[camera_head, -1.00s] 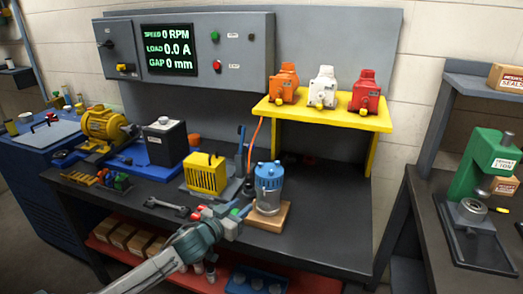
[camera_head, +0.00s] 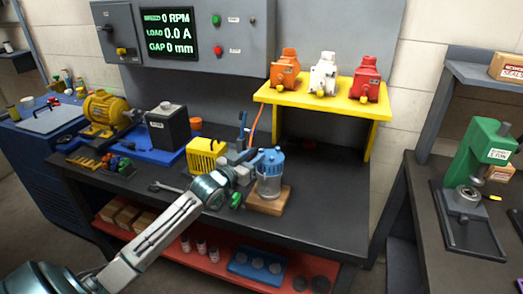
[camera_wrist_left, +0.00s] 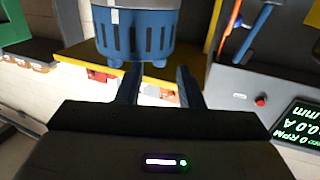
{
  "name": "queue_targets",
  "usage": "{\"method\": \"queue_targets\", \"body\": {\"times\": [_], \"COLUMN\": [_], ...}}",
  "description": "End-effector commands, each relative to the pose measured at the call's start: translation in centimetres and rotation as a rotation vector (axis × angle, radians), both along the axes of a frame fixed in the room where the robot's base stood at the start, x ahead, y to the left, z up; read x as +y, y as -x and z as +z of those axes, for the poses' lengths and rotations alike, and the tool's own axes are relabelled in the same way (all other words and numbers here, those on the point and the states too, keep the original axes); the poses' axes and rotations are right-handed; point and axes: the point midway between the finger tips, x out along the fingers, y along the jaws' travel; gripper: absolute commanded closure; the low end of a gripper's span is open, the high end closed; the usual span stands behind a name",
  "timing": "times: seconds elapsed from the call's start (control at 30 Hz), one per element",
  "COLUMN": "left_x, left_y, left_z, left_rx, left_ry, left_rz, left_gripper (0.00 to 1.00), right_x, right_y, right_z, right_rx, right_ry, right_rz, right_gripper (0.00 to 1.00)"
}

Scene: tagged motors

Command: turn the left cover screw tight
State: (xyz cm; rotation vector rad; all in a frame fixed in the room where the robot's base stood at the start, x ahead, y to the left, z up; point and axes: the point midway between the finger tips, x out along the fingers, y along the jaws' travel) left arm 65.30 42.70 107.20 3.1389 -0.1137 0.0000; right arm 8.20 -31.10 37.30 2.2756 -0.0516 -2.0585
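A clear jar-like unit with a blue cover (camera_head: 270,162) stands upright on a small wooden board (camera_head: 268,204) at the front middle of the bench. My left gripper (camera_head: 256,158) is at the left side of the blue cover, near its upper part. In the left wrist view the slotted blue body (camera_wrist_left: 135,38) is large at the top, and the two dark fingers of the left gripper (camera_wrist_left: 158,75) stand apart with nothing seen between them. I cannot tell whether a finger touches the cover. The left cover screw cannot be made out. My right gripper is out of view.
A yellow slotted box (camera_head: 203,157) stands left of the jar. A yellow shelf (camera_head: 330,99) with orange, white and red units is behind it. A wrench (camera_head: 165,187) lies on the bench's front left. The bench top right of the jar (camera_head: 325,205) is clear.

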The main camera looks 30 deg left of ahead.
Motion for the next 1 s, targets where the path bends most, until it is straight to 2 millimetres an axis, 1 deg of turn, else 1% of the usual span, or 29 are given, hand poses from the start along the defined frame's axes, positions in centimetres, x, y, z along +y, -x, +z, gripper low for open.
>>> {"method": "queue_targets", "body": {"times": [0.03,0.1,0.3,0.5,0.73,0.87,0.9,1.0], "left_x": [0.0,-0.2,-0.3,-0.4,-0.4,-0.4,-0.4,-0.4], "left_y": [-0.8,-1.8,-3.9,-4.7,-4.7,-4.7,-4.7,-4.7], "left_z": [0.1,0.1,0.1,0.0,0.0,0.0,0.0,0.0], "left_rx": [-0.002,-0.003,-0.001,0.0,0.0,0.0,0.0,0.0], "left_ry": [0.005,0.006,0.003,0.001,0.0,0.0,0.0,0.0], "left_rz": [0.002,0.001,0.001,-0.001,-0.001,-0.001,-0.001,-0.001], "left_gripper": [0.66,0.66,0.66,0.66,0.66,0.92,1.0,1.0], "right_x": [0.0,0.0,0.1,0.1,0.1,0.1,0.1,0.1], "right_y": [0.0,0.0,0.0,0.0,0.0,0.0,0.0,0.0], "right_z": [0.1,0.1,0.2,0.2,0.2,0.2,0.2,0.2], "right_rx": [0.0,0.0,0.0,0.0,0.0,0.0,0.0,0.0], "right_ry": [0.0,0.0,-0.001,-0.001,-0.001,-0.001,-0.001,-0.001], "right_rz": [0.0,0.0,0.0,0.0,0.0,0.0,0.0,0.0], "right_gripper": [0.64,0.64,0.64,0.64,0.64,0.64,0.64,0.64]}}
